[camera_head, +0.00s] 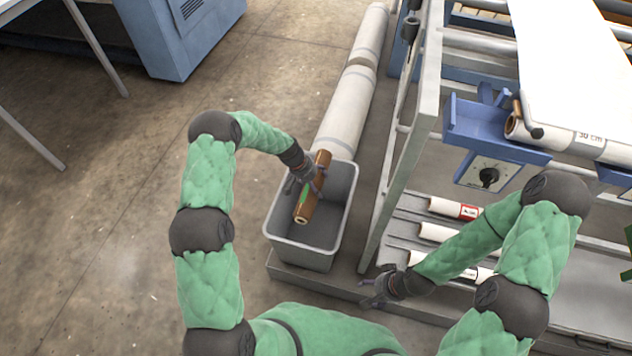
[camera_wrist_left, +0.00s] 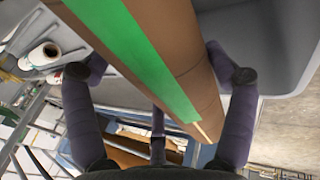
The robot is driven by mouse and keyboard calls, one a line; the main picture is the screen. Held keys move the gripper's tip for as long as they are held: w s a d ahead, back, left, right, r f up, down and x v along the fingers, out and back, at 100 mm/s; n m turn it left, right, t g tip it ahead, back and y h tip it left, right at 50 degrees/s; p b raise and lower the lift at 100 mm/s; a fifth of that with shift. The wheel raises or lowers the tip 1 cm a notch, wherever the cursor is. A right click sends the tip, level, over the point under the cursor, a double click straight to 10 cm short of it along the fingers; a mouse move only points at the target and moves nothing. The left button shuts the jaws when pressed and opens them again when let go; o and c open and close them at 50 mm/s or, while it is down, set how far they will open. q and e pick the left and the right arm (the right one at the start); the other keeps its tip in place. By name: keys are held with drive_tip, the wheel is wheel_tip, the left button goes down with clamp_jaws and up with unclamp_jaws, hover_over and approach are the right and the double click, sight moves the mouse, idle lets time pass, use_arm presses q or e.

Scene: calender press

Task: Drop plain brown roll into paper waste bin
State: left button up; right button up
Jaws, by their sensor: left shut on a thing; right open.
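The brown roll (camera_head: 311,206) is a cardboard-coloured tube with a green strip along it; it also shows large in the left wrist view (camera_wrist_left: 172,32). My left gripper (camera_head: 313,182) is shut on the roll and holds it tilted over the opening of the grey bin (camera_head: 301,256). In the left wrist view its fingers (camera_wrist_left: 160,74) sit on either side of the roll. The bin's grey wall shows behind it in that view (camera_wrist_left: 275,45). The visible bin floor looks empty; part is hidden by the roll and gripper. My right gripper (camera_head: 376,289) is open and empty, right of the bin.
Long pale rolls (camera_head: 348,108) lie behind the bin. A metal rack (camera_head: 405,150) with several white rolls (camera_head: 447,234) on its lower shelf stands to the right. A blue cabinet (camera_head: 180,40) stands at the back left. The floor left of my left arm is clear.

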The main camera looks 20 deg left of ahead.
use_arm(q)
wheel_tip(320, 180, down, 8)
drive_tip(key=b, duration=0.5)
drive_tip(key=shift+r, duration=0.1)
drive_tip(key=o, duration=1.3)
drive_tip(key=v, duration=1.2)
